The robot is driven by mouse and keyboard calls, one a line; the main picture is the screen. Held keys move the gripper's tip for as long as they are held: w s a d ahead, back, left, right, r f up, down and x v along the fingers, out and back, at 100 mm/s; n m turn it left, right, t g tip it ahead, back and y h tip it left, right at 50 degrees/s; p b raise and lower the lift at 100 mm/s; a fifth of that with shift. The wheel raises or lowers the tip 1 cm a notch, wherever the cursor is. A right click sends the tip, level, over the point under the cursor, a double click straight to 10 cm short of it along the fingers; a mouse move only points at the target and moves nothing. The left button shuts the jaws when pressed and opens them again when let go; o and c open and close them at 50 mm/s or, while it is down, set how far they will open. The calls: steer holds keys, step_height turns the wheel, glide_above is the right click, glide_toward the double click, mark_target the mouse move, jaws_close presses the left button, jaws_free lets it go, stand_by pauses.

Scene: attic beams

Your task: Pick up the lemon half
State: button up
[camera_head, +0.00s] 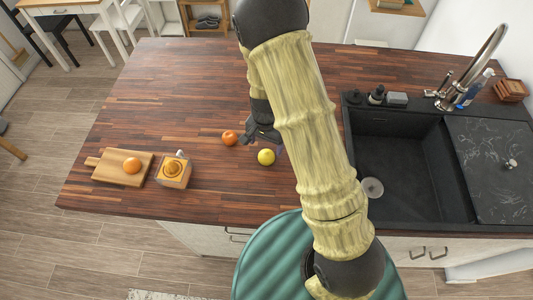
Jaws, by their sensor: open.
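A small yellow, rounded fruit (266,157), the only lemon-coloured thing in view, lies on the wooden worktop (180,90). I cannot make out a cut face on it, so whether it is the lemon half is unclear. My gripper (263,141) is open, just behind the yellow fruit and above the worktop, pointing down. My own arm comes in from the lower right and covers the worktop to the right of the fruit. Whether the fingers touch anything is too small to tell.
A red-orange fruit (229,138) lies close left of my gripper. Further left are a cutting board (108,168) with an orange fruit (132,166) and an orange-and-white box-like item (174,170). A black sink (398,160) is at right. The worktop's back left is clear.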

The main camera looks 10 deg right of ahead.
mark_target(267, 153)
steer(key=shift+s+f, duration=0.1)
steer(key=shift+f, duration=0.4)
steer(key=shift+f, duration=0.1)
steer(key=shift+d+f+p, duration=0.1)
steer(key=shift+f+p, duration=1.05)
steer(key=shift+f, duration=1.35)
steer(key=shift+d, duration=0.1)
steer(key=c, duration=1)
